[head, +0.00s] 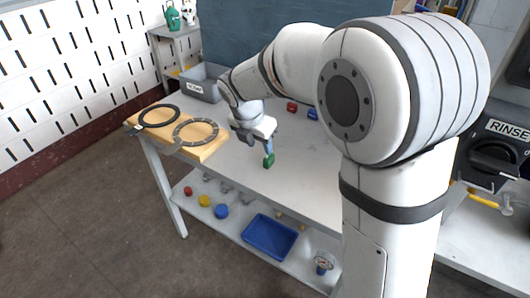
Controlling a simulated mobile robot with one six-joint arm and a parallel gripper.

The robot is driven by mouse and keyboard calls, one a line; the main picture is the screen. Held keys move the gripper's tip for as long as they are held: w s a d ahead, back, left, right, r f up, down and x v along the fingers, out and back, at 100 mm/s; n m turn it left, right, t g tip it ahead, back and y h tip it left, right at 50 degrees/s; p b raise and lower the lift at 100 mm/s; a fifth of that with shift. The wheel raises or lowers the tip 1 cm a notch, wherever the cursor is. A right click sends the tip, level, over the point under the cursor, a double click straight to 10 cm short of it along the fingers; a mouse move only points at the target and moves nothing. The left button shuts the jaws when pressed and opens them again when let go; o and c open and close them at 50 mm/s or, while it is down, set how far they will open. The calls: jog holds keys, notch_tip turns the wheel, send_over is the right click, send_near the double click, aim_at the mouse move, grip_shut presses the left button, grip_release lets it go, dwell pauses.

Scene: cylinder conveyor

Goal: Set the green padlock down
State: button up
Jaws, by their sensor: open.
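The green padlock (268,160) is on or just above the grey table top, at the tips of my gripper (267,148). It looks upright. The picture is too small to tell whether its base touches the table. My gripper points down over it, with its jaws open around or right beside the padlock's top. My arm comes in from the right and hides part of the table behind it.
A wooden board (206,152) with two dark rings lies left of the gripper. A grey bin (201,87) stands behind it. Red (292,107) and blue (312,114) padlocks sit further back. A blue tray (270,237) is on the lower shelf. The table front is clear.

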jog(key=s+d+m, duration=0.5)
jog(key=s+m, duration=0.2)
jog(key=m, duration=0.2)
jog(key=s+d+r+m+y, duration=0.1)
jog(key=s+d+m, duration=0.4)
jog(key=s+m, duration=0.3)
jog(key=s+d+m+y, duration=0.1)
jog(key=s+d+m, duration=0.4)
jog(key=s+m, duration=0.3)
jog(key=m, duration=0.4)
jog(key=shift+d+r+g, duration=0.2)
jog(key=shift+d+g, duration=0.05)
jog(key=shift+g, duration=0.15)
